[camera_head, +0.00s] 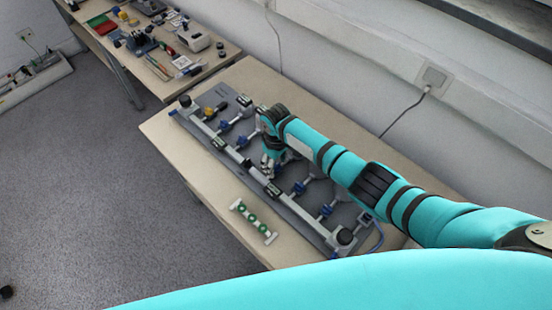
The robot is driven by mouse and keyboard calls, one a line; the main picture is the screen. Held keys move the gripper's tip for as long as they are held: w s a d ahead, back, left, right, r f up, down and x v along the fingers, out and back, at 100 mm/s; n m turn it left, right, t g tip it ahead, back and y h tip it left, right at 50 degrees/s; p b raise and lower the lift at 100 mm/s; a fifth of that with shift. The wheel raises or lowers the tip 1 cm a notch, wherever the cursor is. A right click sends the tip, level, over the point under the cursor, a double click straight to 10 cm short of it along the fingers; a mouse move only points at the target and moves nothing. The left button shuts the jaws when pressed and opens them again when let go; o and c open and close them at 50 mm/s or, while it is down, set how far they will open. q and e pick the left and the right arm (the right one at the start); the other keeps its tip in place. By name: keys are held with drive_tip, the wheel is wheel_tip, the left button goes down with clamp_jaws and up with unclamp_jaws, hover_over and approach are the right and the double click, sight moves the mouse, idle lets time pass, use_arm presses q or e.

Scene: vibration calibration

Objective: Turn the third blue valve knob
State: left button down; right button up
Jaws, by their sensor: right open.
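A grey calibration rig (306,228) lies on the light wooden table. It carries a pipe row with several blue valve knobs. One blue knob (242,141) is left of my right gripper (268,165). Two more blue knobs, one (299,187) and another (326,210), are to its lower right, under and beside my turquoise arm. My right gripper points down over the middle of the rig. It is open, with its fingers close to the pipe row. The gripper and arm hide the knob area there, so I cannot tell whether it touches a knob. My left gripper is not in view.
A small rack with green round parts (252,220) lies on the table in front of the rig. Black round caps (345,237) stand at the rig's ends. A second table (213,62) with tools is at the upper left. The wall with a socket (433,76) runs behind.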

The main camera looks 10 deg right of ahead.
sight(276, 165)
wheel_tip(276, 165, up, 12)
idle(0.4)
drive_tip(key=shift+f, duration=0.1)
idle(0.4)
